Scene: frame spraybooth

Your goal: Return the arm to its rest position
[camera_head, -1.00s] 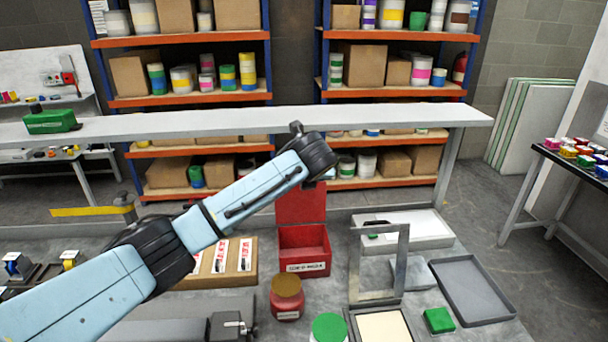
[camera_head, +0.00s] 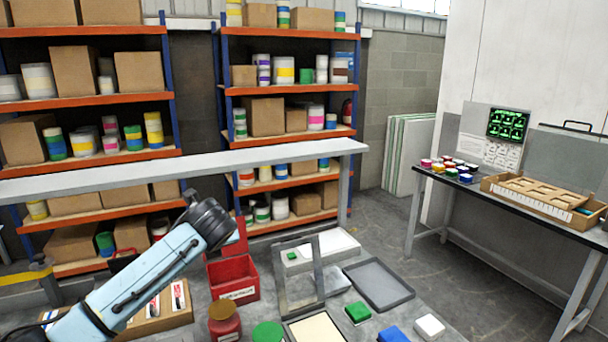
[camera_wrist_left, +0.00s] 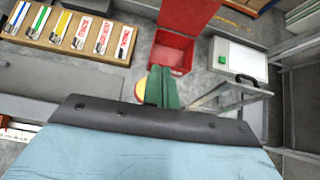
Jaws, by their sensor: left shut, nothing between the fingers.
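My left arm (camera_head: 150,275) comes in from the lower left in the head view, light blue with a black joint (camera_head: 207,219) at its upper end. Its gripper does not show in that view. In the left wrist view my left gripper (camera_wrist_left: 162,88) shows as two green fingers pressed together, with nothing between them. The fingers overlap the view of a yellowish round lid behind them. The open red box (camera_wrist_left: 172,52) lies beyond the fingertips. My right arm and gripper are in neither view.
The bench holds the red box (camera_head: 232,278), a brown-lidded jar (camera_head: 223,322), an upright metal frame (camera_head: 297,280), a grey tray (camera_head: 379,285) and coloured blocks. A long raised white shelf (camera_head: 150,172) runs behind. A side table (camera_head: 445,178) stands right, across open floor.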

